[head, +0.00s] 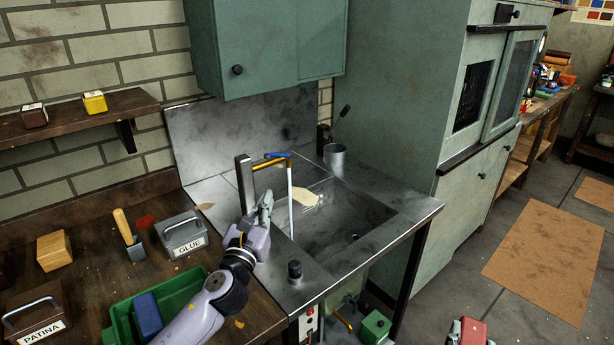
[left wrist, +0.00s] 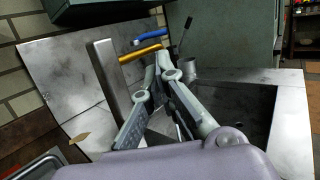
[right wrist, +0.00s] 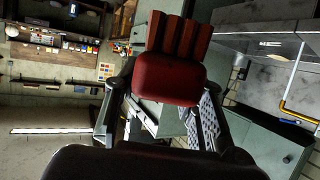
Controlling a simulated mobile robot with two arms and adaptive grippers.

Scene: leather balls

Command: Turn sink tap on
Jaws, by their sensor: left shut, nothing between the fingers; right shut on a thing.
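The sink (head: 345,240) is a metal basin set in a metal counter. Its tap has a grey upright post (head: 245,182), a yellow spout (head: 270,162) and a blue lever (head: 278,154). A thin pale vertical stream (head: 290,185), looking like running water, drops from the spout's end. My left gripper (head: 266,202) is shut and empty, below the spout and beside the post. In the left wrist view its fingertips (left wrist: 164,62) appear just under the yellow spout (left wrist: 140,54) and blue lever (left wrist: 151,38). My right gripper (right wrist: 160,105) is shut on a red ridged object (right wrist: 170,78).
A pale tag-like piece (head: 306,195) lies at the basin. A metal cup (head: 334,158) stands behind it. A green cabinet (head: 265,50) hangs above. The bench at left carries a GLUE box (head: 182,236), a scraper (head: 128,234) and a green tray (head: 180,295).

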